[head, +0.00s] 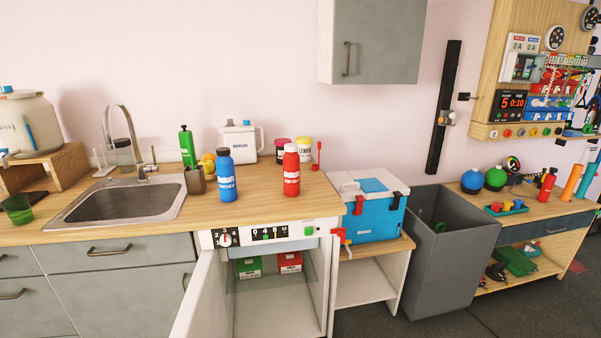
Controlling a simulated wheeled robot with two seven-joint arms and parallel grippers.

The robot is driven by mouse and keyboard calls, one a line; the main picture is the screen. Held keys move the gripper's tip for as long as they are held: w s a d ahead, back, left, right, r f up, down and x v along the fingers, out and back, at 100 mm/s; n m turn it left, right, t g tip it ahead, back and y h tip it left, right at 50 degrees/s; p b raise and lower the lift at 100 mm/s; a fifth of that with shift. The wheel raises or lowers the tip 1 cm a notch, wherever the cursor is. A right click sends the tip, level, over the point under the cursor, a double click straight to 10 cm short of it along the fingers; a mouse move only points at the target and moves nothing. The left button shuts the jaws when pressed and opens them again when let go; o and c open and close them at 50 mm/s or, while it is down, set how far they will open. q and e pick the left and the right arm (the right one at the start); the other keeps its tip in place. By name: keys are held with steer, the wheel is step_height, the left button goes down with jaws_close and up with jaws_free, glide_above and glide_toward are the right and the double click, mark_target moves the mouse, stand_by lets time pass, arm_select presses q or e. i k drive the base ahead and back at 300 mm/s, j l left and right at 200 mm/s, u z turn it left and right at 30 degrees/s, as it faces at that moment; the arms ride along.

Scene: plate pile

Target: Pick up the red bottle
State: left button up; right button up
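Neither of my grippers shows in the head view.
A sink (120,203) lies to the left. An open cabinet door (205,297) juts forward below. A blue cooler (374,212) stands right.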

mark_target(291, 160)
steer(key=i+l+u, duration=0.3)
steer(key=i+l, duration=0.2)
steer(key=l, duration=0.2)
steer(key=i+l+u, duration=0.15)
steer(key=l, duration=0.25)
steer(key=i+l+u, duration=0.15)
steer(key=i+l, duration=0.15)
steer(key=i+l+u, duration=0.1)
steer(key=l, duration=0.4)
steer(key=i, duration=0.05)
